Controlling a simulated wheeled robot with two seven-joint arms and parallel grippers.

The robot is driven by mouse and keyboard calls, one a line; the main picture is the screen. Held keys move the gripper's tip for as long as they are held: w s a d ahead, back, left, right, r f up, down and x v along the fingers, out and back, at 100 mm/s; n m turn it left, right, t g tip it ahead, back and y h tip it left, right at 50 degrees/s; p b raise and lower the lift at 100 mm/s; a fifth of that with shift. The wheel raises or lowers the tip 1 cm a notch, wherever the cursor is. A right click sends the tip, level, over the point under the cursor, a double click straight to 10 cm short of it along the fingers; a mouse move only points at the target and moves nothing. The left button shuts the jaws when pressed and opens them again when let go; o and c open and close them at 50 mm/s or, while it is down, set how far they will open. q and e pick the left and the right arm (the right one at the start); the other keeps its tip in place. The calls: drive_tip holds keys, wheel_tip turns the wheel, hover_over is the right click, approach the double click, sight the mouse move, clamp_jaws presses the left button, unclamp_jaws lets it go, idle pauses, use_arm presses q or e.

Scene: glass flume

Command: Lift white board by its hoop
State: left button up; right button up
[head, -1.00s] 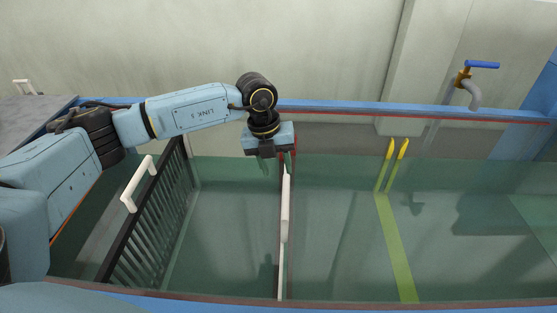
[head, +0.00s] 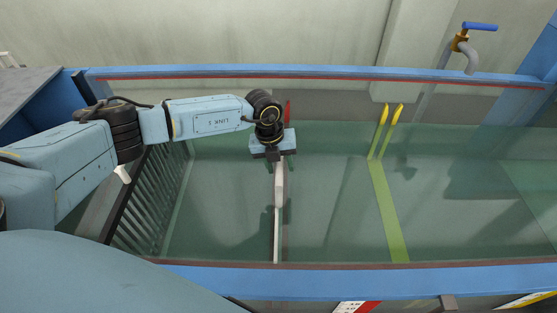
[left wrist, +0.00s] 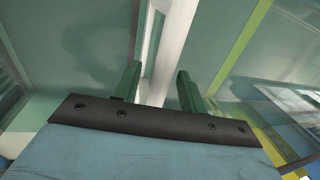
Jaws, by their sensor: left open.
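The white board (head: 276,235) stands on edge across the glass flume, seen nearly from above as a thin strip. Its white hoop (head: 279,190) rises along its top edge; the far part is hidden by my gripper. My left gripper (head: 273,158) is over the hoop's far end, pointing down. In the left wrist view, its two green fingers (left wrist: 159,72) are open, with the white hoop (left wrist: 175,40) running between them. I cannot tell whether they touch it. My right gripper is in neither view.
A dark barred rack (head: 150,200) stands to the left, with a white handle (head: 122,174) partly behind my arm. A yellow-green strip with two yellow uprights (head: 388,210) lies to the right. Blue rims (head: 400,280) edge the flume. A blue-handled tap (head: 470,45) is at the back right.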

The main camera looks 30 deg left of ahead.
use_arm(q)
clamp_jaws()
idle(1.3)
drive_tip(key=shift+w+r, duration=0.15)
drive_tip(key=shift+r, duration=0.15)
